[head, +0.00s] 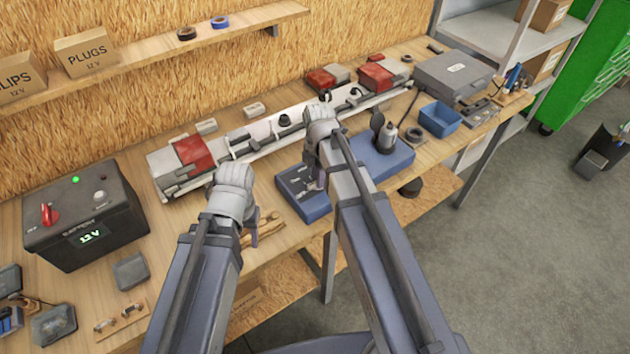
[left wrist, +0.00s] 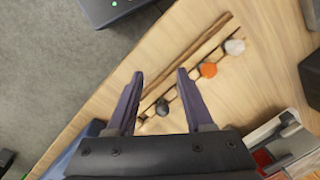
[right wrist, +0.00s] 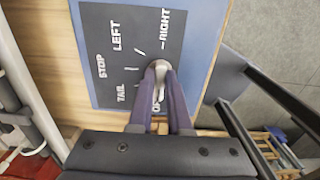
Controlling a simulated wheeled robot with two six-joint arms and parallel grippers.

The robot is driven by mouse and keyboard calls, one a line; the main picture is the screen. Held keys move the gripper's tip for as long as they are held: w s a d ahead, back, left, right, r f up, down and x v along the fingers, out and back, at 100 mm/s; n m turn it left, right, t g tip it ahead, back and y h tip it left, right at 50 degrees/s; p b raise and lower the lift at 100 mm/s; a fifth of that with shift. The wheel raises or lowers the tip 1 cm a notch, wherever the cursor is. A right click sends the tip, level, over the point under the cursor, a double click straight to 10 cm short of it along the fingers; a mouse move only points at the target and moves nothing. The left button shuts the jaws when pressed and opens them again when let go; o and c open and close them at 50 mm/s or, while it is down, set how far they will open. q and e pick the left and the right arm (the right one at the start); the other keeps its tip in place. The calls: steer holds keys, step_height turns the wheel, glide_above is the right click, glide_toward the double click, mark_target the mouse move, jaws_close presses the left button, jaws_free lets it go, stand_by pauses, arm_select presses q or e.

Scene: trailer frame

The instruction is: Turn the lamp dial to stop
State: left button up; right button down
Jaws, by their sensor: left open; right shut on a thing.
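The lamp dial (right wrist: 160,68) is a small grey knob on a dark plate labelled STOP, LEFT, RIGHT and TAIL, with another label partly hidden by my fingers. The plate sits on a blue box (head: 303,200) at the front of the bench. My right gripper (right wrist: 160,78) is shut on the dial from above; it also shows in the head view (head: 317,183). The dial's pointing direction is hard to tell between the fingers. My left gripper (left wrist: 160,82) is open and empty, above a wooden rack (left wrist: 190,72) left of the blue box.
A white trailer beam (head: 262,138) with red lamps lies along the back of the bench. A dark power box (head: 85,240) reading 12 V, with a green light, stands at left. A blue pad (head: 385,163) with a dark-handled tool stands right of the dial box.

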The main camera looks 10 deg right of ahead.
steer(key=m, duration=0.5)
stand_by(0.3)
steer(key=m, duration=0.4)
steer(key=shift+m, duration=0.7)
